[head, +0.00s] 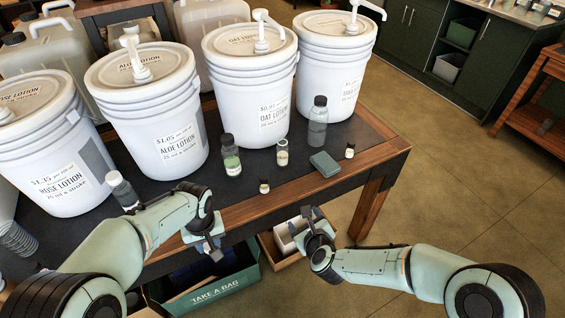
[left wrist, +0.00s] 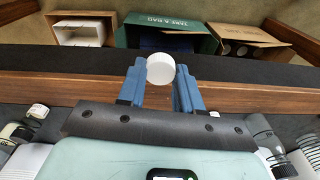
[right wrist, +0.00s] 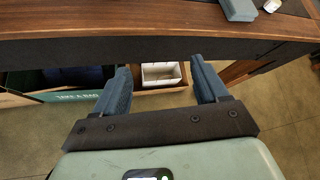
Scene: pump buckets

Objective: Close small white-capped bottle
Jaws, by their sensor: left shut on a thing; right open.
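My left gripper (left wrist: 160,88) is shut on a round white cap (left wrist: 160,69), held between the fingertips near the table's front edge. In the head view this gripper (head: 214,250) hides the cap. A small pale-topped bottle with a light label (head: 282,152) stands upright on the table, right of a larger dark-capped green bottle (head: 230,155). Its top is too small to tell whether it is open. My left gripper is in front of it and to its left, apart from it. My right gripper (right wrist: 160,85) is open and empty, in front of the table edge.
White pump buckets (head: 255,85) line the back. A green crate (head: 210,285) stands below.

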